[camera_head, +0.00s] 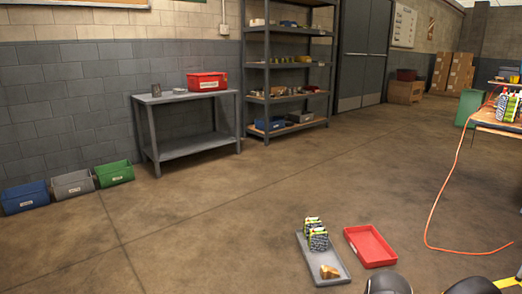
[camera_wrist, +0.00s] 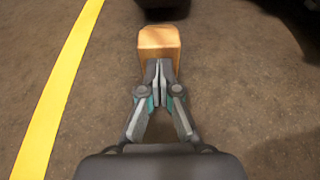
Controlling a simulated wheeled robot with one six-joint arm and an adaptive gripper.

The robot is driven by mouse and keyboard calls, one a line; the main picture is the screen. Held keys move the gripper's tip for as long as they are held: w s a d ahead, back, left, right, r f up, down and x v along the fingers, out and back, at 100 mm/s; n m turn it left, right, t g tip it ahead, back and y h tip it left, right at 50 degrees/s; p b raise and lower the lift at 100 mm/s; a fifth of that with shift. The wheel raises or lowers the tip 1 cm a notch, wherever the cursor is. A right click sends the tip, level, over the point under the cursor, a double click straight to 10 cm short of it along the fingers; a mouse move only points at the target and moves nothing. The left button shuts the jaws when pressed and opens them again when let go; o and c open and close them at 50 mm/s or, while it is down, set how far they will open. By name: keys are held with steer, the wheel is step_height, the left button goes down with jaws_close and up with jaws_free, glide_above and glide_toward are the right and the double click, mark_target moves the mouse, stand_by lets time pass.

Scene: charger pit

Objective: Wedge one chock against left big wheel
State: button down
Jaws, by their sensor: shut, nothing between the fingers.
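In the wrist view a tan wooden chock (camera_wrist: 159,40) is on the floor, just beyond my fingertips. My gripper (camera_wrist: 158,68) is shut and empty, with its tips at the near side of the chock; I cannot tell whether they touch it. A dark rounded shape (camera_wrist: 162,5) at the top edge is right behind the chock and may be a wheel. I cannot tell whether the chock touches it. In the head view another wooden block (camera_head: 329,271) lies on a grey tray (camera_head: 333,280). My gripper is not visible there.
A yellow floor line (camera_wrist: 60,90) runs along the left of the wrist view, and a dark form (camera_wrist: 298,15) fills the upper right corner. A red tray (camera_head: 370,246) lies beside the grey one. An orange cable (camera_head: 428,220) crosses the floor; the middle floor is clear.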

steer(key=shift+w+d, duration=0.15)
steer(key=shift+d, duration=0.9)
steer(key=shift+w+d, duration=0.1)
steer(key=shift+d, duration=0.9)
stand_by(1.4)
steer(key=shift+r+p+v, duration=0.3)
steer(key=shift+p+v, duration=0.4)
steer(key=shift+v, duration=0.65)
steer(key=shift+r+p+v, duration=0.3)
steer(key=shift+p+v, duration=0.35)
steer(key=shift+v, duration=0.65)
